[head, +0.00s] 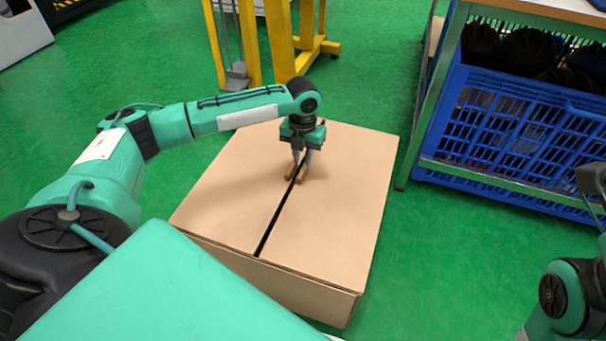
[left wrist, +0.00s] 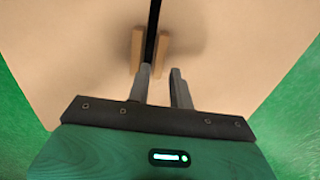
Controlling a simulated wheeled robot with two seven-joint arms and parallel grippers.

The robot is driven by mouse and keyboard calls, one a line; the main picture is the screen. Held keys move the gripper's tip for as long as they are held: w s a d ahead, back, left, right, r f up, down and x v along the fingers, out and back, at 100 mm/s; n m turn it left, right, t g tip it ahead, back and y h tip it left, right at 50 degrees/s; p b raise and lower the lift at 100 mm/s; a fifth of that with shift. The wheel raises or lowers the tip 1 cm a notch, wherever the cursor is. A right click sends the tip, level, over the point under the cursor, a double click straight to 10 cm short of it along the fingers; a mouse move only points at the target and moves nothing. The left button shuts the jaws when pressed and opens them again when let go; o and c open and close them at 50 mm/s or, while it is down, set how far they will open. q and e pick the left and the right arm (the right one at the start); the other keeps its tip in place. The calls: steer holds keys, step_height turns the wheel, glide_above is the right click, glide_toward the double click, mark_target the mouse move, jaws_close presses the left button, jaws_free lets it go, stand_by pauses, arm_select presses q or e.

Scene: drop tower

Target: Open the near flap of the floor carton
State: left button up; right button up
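A closed brown floor carton (head: 330,240) stands on the green floor, its top split by a dark slit into a left flap (head: 225,195) and a right flap (head: 345,200). A small wooden tab sits on each side of the slit: the left tab (left wrist: 137,50) and the right tab (left wrist: 163,52). My left gripper (head: 302,166) points down over the slit by the tabs. In the left wrist view its fingers (left wrist: 161,72) are apart, with the right tab just beyond the gap. I cannot tell whether they touch it. My right gripper is out of view.
A yellow frame (head: 280,40) stands behind the carton. At right, a bench with a green leg (head: 425,100) holds a blue crate (head: 490,130) of dark items. Part of my right arm shows at lower right. Green floor is clear left of the carton.

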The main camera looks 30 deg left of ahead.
mark_target(303, 170)
arm_select(q)
step_height(303, 170, down, 5)
steer(key=shift+f+b, duration=0.15)
steer(key=shift+b, duration=1)
steer(key=shift+c, duration=0.2)
jaws_close()
